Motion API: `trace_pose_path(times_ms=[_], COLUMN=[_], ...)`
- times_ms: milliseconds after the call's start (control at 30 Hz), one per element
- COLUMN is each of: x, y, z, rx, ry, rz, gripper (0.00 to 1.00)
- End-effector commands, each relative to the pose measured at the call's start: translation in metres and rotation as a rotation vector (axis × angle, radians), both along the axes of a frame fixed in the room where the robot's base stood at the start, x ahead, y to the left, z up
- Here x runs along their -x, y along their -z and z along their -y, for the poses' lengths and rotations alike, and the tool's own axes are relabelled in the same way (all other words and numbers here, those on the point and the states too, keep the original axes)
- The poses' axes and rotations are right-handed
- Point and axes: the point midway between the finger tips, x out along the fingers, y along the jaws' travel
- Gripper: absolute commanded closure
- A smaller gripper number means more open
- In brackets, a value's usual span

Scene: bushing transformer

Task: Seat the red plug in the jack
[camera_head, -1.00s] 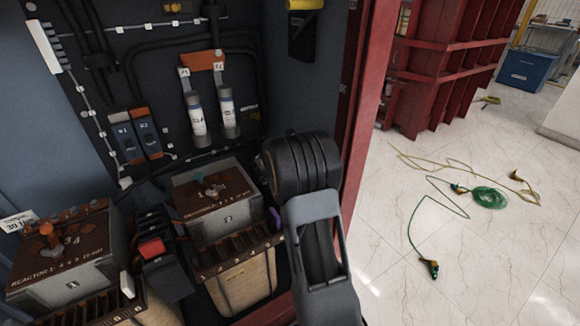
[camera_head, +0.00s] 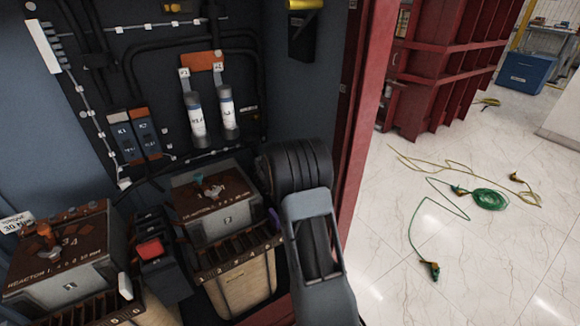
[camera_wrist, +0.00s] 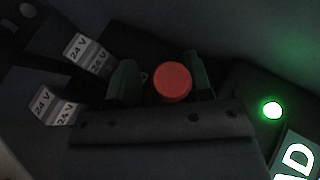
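A round red end, which looks like the red plug (camera_wrist: 172,83), sits between the two dark fingers of my gripper (camera_wrist: 164,80) in the wrist view. The fingers stand apart. The red end lies close against the right finger, with a narrow dark gap to the left finger. Whether the fingers press on it cannot be told. The jack cannot be made out in the dark around the red end. In the head view my arm reaches into the cabinet at the lower middle and hides the gripper and plug.
Labels reading 24 V (camera_wrist: 85,52) lie to the left, and a lit green lamp (camera_wrist: 271,110) to the right. The cabinet holds a transformer block (camera_head: 222,215), a reactor block (camera_head: 65,262) and a red button (camera_head: 149,249). The red cabinet post (camera_head: 358,120) stands close to my arm.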

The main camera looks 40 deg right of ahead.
Motion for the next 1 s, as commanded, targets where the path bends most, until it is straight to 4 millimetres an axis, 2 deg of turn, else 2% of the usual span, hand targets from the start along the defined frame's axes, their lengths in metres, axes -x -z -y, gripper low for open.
trace_pose_path(times_ms=[367, 467, 800, 1000], x=[0.000, 0.005, 0.037, 0.050], y=[-0.005, -0.011, -0.036, -0.046], z=[-0.004, -0.013, -0.063, -0.084], rx=[0.003, 0.004, 0.004, 0.004], ry=[-0.002, -0.004, -0.004, -0.003], rz=[0.006, 0.007, 0.009, 0.007], gripper=[0.50, 0.50, 0.50, 0.50])
